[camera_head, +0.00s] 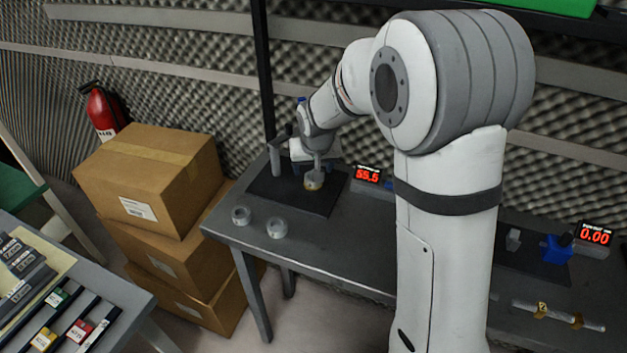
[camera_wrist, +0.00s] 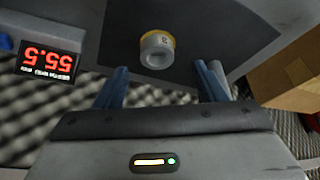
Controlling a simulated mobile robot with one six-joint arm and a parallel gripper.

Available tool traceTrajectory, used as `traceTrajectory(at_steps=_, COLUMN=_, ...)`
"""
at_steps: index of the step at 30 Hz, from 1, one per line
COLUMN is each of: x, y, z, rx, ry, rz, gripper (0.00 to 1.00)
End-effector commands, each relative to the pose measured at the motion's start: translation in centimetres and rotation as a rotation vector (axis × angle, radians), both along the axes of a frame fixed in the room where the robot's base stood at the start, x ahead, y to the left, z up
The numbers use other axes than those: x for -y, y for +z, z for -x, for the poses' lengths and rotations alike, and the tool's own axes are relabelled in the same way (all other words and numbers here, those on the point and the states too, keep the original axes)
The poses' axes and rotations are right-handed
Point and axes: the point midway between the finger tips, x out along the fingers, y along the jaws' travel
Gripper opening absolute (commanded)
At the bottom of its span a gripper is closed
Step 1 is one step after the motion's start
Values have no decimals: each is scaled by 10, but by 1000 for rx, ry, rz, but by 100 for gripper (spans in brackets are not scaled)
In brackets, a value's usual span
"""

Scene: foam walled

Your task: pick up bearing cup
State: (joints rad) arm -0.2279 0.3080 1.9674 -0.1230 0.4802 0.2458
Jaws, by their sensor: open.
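The bearing cup (camera_wrist: 157,51) is a short grey ring with a yellowish band and a dark mark on its side. It sits on a dark mat (camera_wrist: 205,35) on the grey table. In the wrist view my gripper (camera_wrist: 160,78) is open, its two blue fingers apart, with the cup just beyond the fingertips and between their lines.
A red display (camera_head: 368,174) reading 55.5 stands right of the mat. A grey post (camera_head: 275,160) stands at the mat's back left. Cardboard boxes (camera_head: 150,180) are stacked left of the table.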

Motion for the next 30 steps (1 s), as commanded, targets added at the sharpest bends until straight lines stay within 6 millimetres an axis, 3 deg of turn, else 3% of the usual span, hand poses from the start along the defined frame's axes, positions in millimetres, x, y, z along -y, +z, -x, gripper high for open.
traceTrajectory(at_steps=12, x=3, y=-48, z=-22, rx=-2, ry=-2, rz=-1, gripper=64)
traceTrajectory(at_steps=21, x=3, y=-54, z=-24, rx=0, ry=-2, rz=-1, gripper=64)
traceTrajectory(at_steps=30, x=3, y=-54, z=-24, rx=0, ry=-2, rz=-1, gripper=41)
